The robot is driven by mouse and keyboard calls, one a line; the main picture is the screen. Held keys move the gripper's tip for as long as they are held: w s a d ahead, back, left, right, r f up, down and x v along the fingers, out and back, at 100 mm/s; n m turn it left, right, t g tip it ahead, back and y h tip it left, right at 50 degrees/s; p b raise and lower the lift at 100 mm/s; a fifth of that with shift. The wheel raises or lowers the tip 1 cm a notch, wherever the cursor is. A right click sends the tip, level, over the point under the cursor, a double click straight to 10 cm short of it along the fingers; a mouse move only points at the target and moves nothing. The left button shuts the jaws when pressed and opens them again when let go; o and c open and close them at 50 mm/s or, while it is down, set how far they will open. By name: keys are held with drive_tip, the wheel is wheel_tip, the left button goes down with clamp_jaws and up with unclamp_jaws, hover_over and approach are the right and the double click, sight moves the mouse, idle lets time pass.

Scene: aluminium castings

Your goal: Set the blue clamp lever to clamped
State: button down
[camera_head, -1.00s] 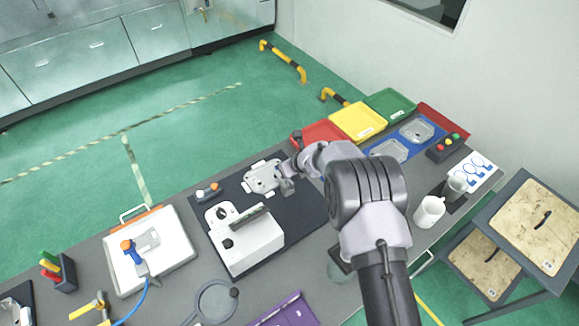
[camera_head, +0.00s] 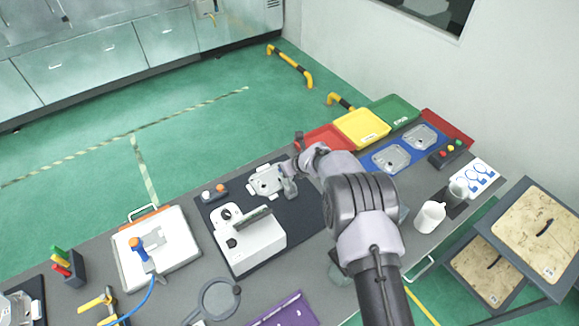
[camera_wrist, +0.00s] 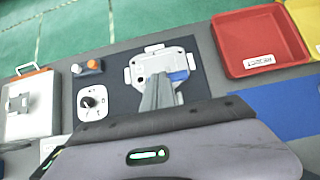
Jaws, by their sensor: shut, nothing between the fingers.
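A pale metal fixture (camera_head: 263,183) with a casting-like plate sits on the black mat (camera_head: 310,215). It also shows in the wrist view (camera_wrist: 148,66). A small blue piece, which looks like the clamp lever (camera_wrist: 180,75), shows at the fixture's right side in the wrist view, partly hidden by my fingers. I cannot tell its setting. My gripper (camera_head: 289,187) is at the fixture's right side, and its grey fingers (camera_wrist: 157,84) are shut and empty over the fixture's near edge. I cannot tell whether they touch the lever.
A white machine (camera_head: 250,243) with a dark handle stands in front of the fixture. A two-button box (camera_head: 213,192) is to the left. Red (camera_wrist: 262,62) and yellow (camera_head: 362,127) trays lie to the right. The black mat is clear right of the machine.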

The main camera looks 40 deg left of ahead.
drive_tip(key=b+v, duration=0.1)
drive_tip(key=v, duration=1.6)
drive_tip(key=shift+b, duration=0.4)
drive_tip(key=shift+d+r, duration=0.15)
drive_tip(key=shift+d, duration=0.1)
